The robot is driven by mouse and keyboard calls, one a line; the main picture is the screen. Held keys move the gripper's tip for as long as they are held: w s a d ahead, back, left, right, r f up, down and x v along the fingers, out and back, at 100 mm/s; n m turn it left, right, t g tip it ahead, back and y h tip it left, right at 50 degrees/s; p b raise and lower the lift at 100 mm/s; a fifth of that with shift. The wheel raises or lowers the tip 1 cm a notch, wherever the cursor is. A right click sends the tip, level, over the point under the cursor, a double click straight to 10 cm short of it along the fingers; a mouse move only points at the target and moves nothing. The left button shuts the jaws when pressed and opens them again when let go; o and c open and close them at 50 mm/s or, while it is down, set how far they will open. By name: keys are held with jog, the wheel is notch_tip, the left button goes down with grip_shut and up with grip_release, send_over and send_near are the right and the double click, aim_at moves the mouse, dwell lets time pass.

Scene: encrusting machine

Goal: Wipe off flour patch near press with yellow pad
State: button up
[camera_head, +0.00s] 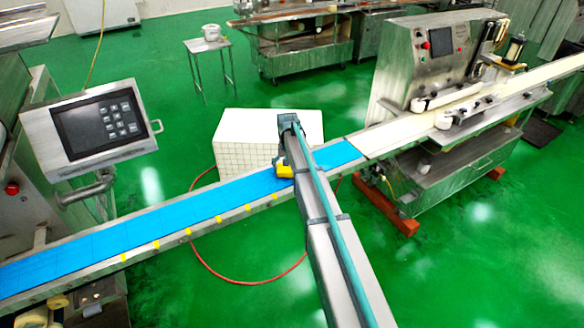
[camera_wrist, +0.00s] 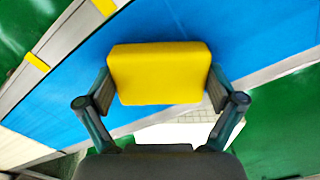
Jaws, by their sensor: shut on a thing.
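The yellow pad (camera_wrist: 160,73) is held between the two fingers of my gripper (camera_wrist: 160,91) in the wrist view. The pad also shows as a small yellow block (camera_head: 284,171) in the head view, at the blue conveyor belt (camera_head: 185,208). My gripper is over the belt's right part, left of the pale belt section. I cannot tell whether the pad touches the belt. The steel machine with a red button (camera_head: 425,65), perhaps the press, stands at the right. I cannot make out a flour patch; my arm hides part of the belt.
A pale belt section (camera_head: 385,138) continues right from the blue belt beneath the steel machine. Yellow marks line the belt's near edge. A control panel (camera_head: 95,125) stands at left. A white tiled block (camera_head: 240,140) sits behind the belt. A red hose lies on the green floor.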

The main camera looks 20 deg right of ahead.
aim_at(268, 181)
jog(key=shift+s+a, duration=0.35)
jog(key=shift+a, duration=1.15)
jog(key=shift+s+a, duration=0.3)
jog(key=shift+a, duration=1.25)
jog(key=shift+s+a, duration=0.35)
jog(key=shift+a, duration=1.15)
jog(key=shift+r, duration=0.1)
jog(key=shift+r+p, duration=1.55)
jog(key=shift+r, duration=1.4)
jog(key=shift+r+p, duration=0.75)
jog(key=shift+r, duration=0.75)
jog(key=shift+d, duration=0.1)
